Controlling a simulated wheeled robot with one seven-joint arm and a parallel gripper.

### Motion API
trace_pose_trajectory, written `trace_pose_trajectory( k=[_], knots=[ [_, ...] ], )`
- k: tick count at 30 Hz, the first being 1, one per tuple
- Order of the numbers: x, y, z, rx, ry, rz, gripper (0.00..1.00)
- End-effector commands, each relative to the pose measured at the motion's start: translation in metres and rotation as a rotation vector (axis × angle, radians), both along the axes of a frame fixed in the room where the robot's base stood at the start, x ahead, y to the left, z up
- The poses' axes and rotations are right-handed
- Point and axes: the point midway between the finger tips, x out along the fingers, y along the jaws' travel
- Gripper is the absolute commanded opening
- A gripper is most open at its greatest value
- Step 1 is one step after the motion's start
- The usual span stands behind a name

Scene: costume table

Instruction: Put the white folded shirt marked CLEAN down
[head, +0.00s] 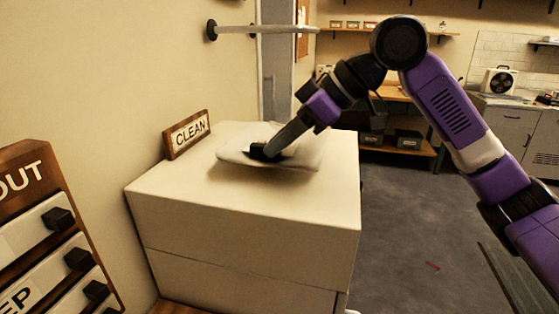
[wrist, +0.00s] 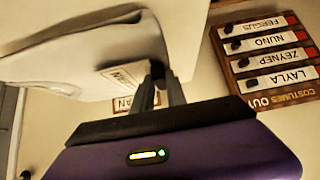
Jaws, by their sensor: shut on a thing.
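The white folded shirt (head: 300,157) is at the top of the white cabinet (head: 250,200), near its back right part. In the head view I cannot tell whether it rests on the top or hangs just above it.
A wooden CLEAN sign (head: 187,134) stands at the cabinet's back left, by the wall. A COSTUMES OUT board (wrist: 268,58) with name strips hangs at the left of the head view. The cabinet's front top is bare. A rail (head: 262,29) juts out above.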

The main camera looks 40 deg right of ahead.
Motion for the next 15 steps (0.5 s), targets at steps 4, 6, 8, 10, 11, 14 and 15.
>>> trace_pose_trajectory(
  k=[4,6,8,10,11,14,15],
  knots=[
    [0.0,0.0,-0.014,0.001,0.0,0.001,0.0],
    [0.0,0.0,-0.025,0.001,0.002,-0.001,0.0],
    [0.0,0.0,-0.034,0.002,0.001,-0.001,0.0],
    [0.0,0.0,-0.04,0.001,-0.001,0.0,0.0],
    [0.0,0.0,-0.041,0.001,-0.001,0.0,0.0],
    [0.0,0.0,-0.042,0.0,-0.001,0.001,0.0],
    [0.0,0.0,-0.042,0.0,-0.001,0.001,0.0]
  ],
)
